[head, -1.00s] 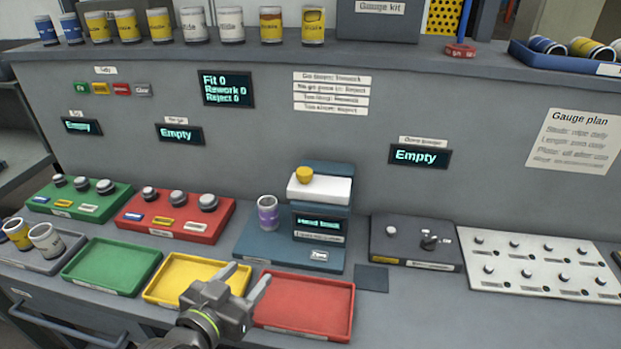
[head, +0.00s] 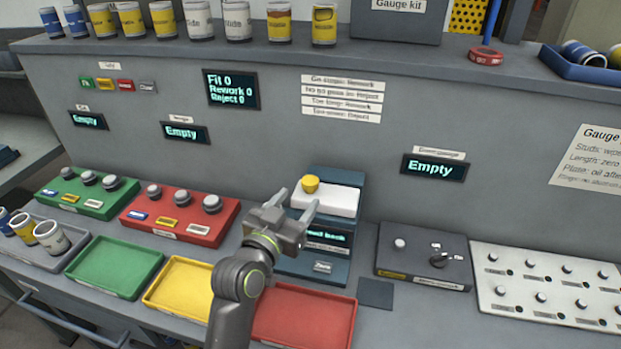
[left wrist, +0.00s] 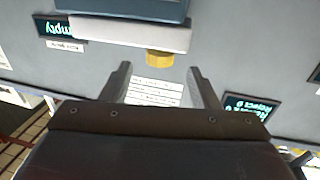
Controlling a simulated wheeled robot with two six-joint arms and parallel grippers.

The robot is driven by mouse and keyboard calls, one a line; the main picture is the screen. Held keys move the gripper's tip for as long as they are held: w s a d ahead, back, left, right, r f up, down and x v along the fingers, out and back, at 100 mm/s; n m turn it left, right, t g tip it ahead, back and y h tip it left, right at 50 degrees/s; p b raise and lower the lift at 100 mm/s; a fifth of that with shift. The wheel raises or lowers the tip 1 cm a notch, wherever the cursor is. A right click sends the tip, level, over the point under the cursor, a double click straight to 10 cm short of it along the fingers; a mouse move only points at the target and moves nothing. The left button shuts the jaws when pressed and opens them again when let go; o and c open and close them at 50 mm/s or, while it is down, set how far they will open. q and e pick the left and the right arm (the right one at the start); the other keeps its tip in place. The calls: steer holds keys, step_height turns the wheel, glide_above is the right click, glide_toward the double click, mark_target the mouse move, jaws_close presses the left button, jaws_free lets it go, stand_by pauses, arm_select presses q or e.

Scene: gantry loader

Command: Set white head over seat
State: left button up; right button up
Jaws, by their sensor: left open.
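The white head (head: 327,200) is a white block with a yellow knob (head: 310,184) on top, on a blue stand (head: 334,268) at the back of the bench. In the left wrist view the white head (left wrist: 125,32) appears upside down, its yellow knob (left wrist: 159,58) lined up between the fingers. My left gripper (head: 297,199) is open and empty, in front of the white head and apart from it. The seat and the purple-marked cup on the stand's base are hidden behind my left gripper and arm. My right gripper is not in view.
Green (head: 113,289), yellow (head: 150,305) and red (head: 345,335) trays lie in front. A dark gauge block (head: 400,265) and a white stud board (head: 510,260) stand right. The stand's display is partly covered.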

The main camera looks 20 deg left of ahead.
mark_target(306, 189)
arm_select(q)
steer(key=w, duration=0.3)
steer(key=w+d+p, duration=0.1)
steer(key=w, duration=0.1)
steer(key=shift+w, duration=0.2)
steer(key=shift+w+d, duration=0.15)
steer(key=shift+w, duration=0.6)
